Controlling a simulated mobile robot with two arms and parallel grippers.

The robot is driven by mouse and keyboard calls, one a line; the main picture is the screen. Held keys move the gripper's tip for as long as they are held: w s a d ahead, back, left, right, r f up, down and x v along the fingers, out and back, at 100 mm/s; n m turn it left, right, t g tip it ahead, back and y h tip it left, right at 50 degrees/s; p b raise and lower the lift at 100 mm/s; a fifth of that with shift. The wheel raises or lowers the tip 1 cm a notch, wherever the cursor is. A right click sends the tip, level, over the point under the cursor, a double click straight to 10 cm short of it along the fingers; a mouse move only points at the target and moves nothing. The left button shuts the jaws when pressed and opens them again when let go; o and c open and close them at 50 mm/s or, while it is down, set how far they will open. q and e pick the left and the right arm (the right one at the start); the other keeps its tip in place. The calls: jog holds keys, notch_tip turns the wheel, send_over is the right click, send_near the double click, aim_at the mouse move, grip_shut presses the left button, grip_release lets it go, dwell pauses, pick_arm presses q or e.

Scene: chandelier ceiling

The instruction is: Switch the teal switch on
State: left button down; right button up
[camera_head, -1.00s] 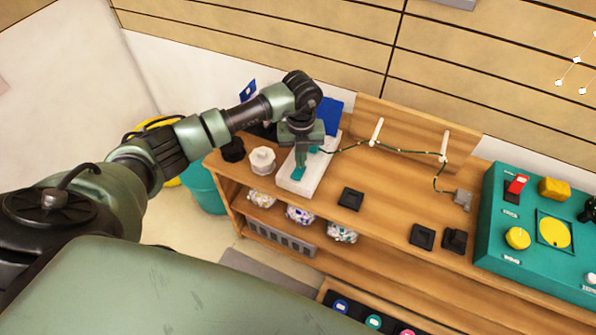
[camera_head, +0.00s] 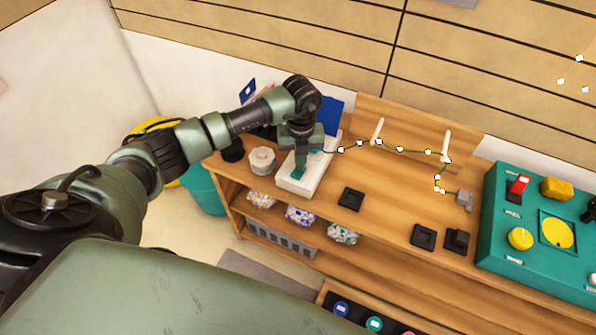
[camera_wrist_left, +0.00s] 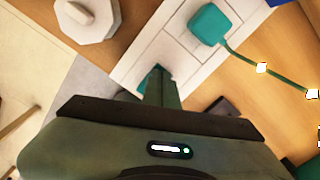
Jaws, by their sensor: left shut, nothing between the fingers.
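The teal switch (camera_head: 298,174) sits on a white power strip (camera_head: 288,184) on the wooden bench. It also shows in the left wrist view (camera_wrist_left: 153,74), partly hidden by my fingers. My left gripper (camera_head: 301,166) points down at the switch with its fingers shut and empty. In the left wrist view the fingertips (camera_wrist_left: 161,80) are right at the switch; I cannot tell whether they touch it. A teal plug (camera_wrist_left: 210,24) with a green cable sits in the strip's far end. White bulbs (camera_head: 400,149) glow along that cable. My right gripper is not in view.
A white knobbed piece (camera_head: 262,160) stands just left of the strip. Two pegs (camera_head: 377,130) carry the cable. A grey block (camera_head: 464,199), black squares (camera_head: 351,198) and a teal control box (camera_head: 530,255) lie to the right. The bench middle is mostly clear.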

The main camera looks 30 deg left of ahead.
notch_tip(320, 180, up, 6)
jog(key=p, duration=0.5)
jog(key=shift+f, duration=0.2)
dwell(0.5)
